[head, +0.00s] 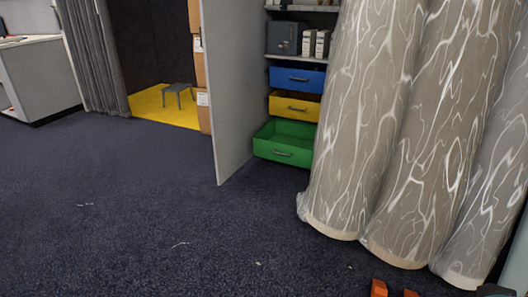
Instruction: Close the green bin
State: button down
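The green bin (283,153) is the lowest of three coloured drawers in a shelf unit, at the upper middle right of the head view. It is pulled out, and its open top and inside show. It has a handle on its front. A grey panel stands close on its left, and the patterned column or curtain stands close on its right and may hide part of its right edge. My gripper cannot be made out in this view.
A yellow drawer (294,112) and a blue drawer (299,84) sit above the green bin. A grey panel (231,90) and a tall marbled grey curtain (345,150) flank the shelf. Dark carpet (150,210) is open at front left. A small stool (178,90) stands on yellow floor.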

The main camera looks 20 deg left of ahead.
aim_at(292, 143)
jog(key=u, duration=0.7)
jog(key=i, duration=0.55)
jog(key=u, duration=1.1)
jog(key=i, duration=2.7)
jog(key=z, duration=0.75)
